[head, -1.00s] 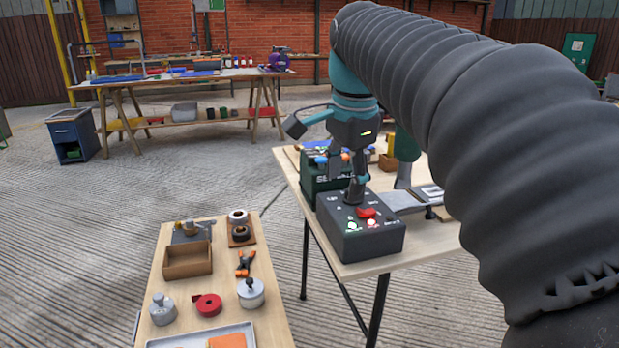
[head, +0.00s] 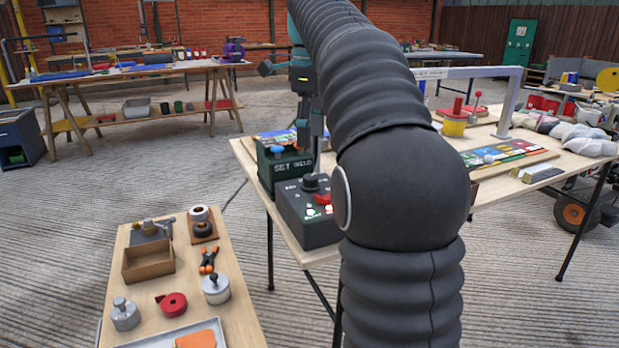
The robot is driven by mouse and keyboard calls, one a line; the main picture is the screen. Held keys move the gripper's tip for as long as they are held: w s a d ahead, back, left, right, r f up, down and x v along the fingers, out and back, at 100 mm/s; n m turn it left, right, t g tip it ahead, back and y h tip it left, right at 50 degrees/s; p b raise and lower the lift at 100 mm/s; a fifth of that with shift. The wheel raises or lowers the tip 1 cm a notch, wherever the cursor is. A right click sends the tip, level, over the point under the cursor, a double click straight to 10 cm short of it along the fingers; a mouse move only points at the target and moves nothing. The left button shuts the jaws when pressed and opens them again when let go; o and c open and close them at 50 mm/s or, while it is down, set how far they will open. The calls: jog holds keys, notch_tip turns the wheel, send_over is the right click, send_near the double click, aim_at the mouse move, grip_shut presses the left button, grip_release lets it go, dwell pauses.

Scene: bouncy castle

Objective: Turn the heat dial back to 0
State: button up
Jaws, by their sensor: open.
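The dark control box (head: 300,230) stands at the left end of the wooden table. On its top are a black dial (head: 316,182), a red switch and glowing green and red lights; the dial's setting is too small to read. My gripper (head: 311,145) is open and empty, just behind and above the dial in the picture. Its fingers are partly hidden, and I cannot tell whether one still touches the dial. My arm covers the right side of the box.
A green box marked "SET WELD" (head: 284,166) stands directly behind the control box. A low side table (head: 190,270) holds several small tools and parts at front left. A colourful panel (head: 510,152) and grey bags (head: 582,138) lie farther right. The floor at left is open.

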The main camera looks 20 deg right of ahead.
aim_at(310, 177)
notch_tip(310, 177, down, 9)
jog(key=shift+r+b, duration=0.1)
jog(key=shift+b, duration=0.95)
grip_shut()
